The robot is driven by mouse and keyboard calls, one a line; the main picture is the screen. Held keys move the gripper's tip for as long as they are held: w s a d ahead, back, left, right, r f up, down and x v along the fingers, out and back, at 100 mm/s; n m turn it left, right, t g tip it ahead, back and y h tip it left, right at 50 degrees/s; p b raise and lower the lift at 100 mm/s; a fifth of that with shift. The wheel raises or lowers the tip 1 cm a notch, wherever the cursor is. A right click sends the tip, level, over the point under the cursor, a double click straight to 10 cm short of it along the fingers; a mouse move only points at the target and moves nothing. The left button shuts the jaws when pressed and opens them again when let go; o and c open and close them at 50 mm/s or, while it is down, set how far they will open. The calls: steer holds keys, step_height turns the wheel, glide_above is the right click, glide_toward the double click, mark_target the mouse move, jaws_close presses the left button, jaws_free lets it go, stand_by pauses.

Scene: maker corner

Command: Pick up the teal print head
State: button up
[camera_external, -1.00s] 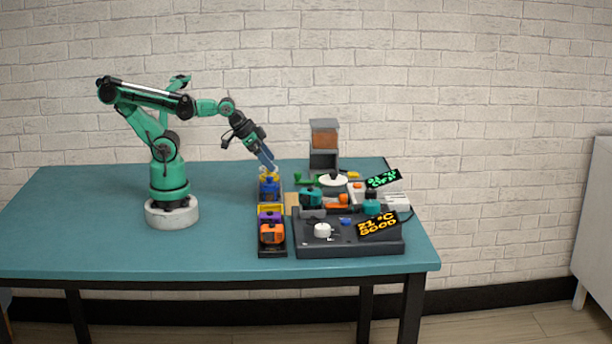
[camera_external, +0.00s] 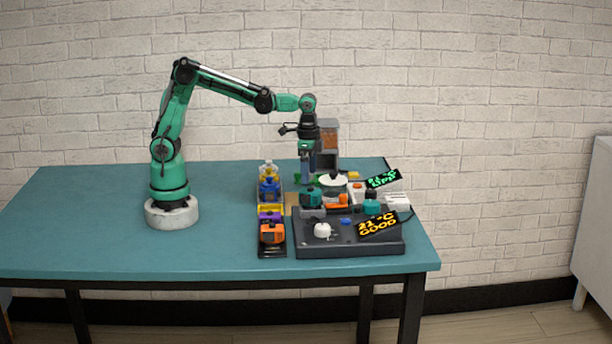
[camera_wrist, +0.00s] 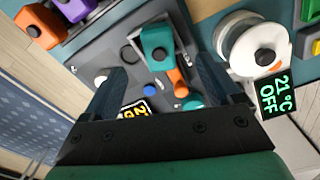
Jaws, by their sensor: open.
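The teal print head (camera_external: 311,196) sits at the back left of the dark grey station (camera_external: 350,246). It also shows in the wrist view (camera_wrist: 157,45), upper middle, with an orange part beside it. My gripper (camera_external: 306,181) points down just above and behind this head in the external view. In the wrist view my gripper (camera_wrist: 158,66) has its fingers apart, one on each side of the head in the picture, with nothing held. A second, smaller teal piece (camera_external: 372,207) stands on the station's right side.
At the left, a row of blocks holds a blue head (camera_external: 268,188), a purple one and an orange head (camera_external: 271,233). A white spool (camera_wrist: 251,45) is close to the right finger in the wrist view. Displays stand at the right.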

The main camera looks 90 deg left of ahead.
mark_target(310, 189)
steer(key=shift+w+d+f, duration=0.1)
steer(key=shift+w+f, duration=0.1)
steer(key=shift+f, duration=2.8)
jaws_close()
